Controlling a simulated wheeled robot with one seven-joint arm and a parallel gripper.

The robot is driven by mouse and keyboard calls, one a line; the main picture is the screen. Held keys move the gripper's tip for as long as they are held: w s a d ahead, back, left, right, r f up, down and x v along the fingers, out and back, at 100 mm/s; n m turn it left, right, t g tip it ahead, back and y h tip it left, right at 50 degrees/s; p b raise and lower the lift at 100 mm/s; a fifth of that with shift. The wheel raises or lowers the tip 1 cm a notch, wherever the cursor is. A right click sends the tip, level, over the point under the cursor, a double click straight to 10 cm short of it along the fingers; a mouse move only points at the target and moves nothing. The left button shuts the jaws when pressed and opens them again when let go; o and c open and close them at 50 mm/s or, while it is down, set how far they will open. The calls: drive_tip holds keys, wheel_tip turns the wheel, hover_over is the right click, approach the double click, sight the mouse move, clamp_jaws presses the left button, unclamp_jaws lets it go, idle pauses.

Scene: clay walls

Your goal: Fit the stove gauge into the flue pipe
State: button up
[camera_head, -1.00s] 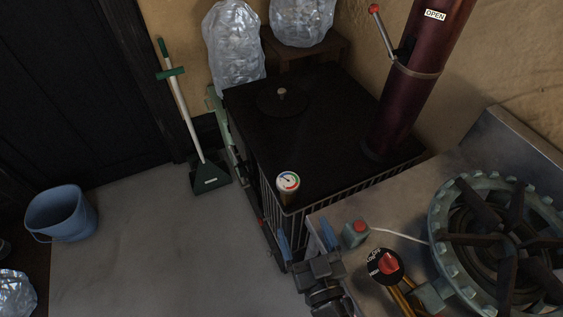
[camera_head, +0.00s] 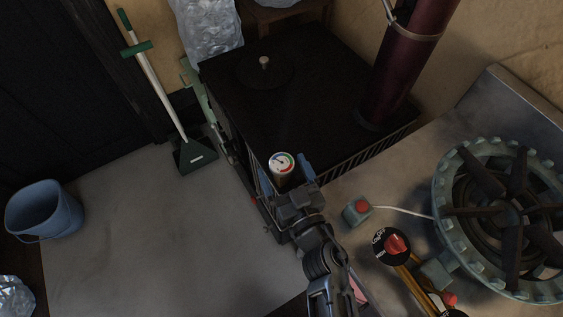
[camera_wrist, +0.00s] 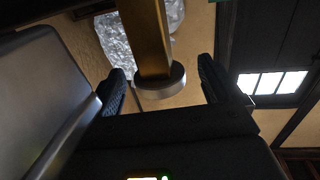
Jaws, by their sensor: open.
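The stove gauge (camera_head: 283,163) has a round white dial with coloured bands and stands upright at the near corner of the black stove top (camera_head: 300,105). My gripper (camera_head: 285,173) is open, with one blue finger on each side of the gauge. In the wrist view the gauge's silver head (camera_wrist: 160,84) and brass stem (camera_wrist: 145,35) show between the dark fingers, with gaps on both sides. I cannot tell its exact depth between them. The dark red flue pipe (camera_head: 408,70) rises from the back right of the stove. No opening for the gauge shows on it.
A steel counter right of the stove holds a burner (camera_head: 510,215), a red-buttoned box (camera_head: 357,210) with a white cable, and a black-and-red knob (camera_head: 392,246). A dustpan (camera_head: 193,155) and blue bucket (camera_head: 45,210) are at the left. The stove's middle is clear.

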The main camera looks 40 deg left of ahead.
sight(279, 159)
drive_tip(key=shift+b+x, duration=0.4)
drive_tip(key=shift+x, duration=1.45)
drive_tip(key=shift+d, duration=0.1)
drive_tip(key=shift+c, duration=0.5)
drive_tip(key=c, duration=1)
wheel_tip(279, 159, up, 10)
drive_tip(key=p, duration=0.7)
drive_tip(key=shift+w+r, duration=0.1)
wheel_tip(279, 159, up, 10)
drive_tip(key=shift+p, duration=0.4)
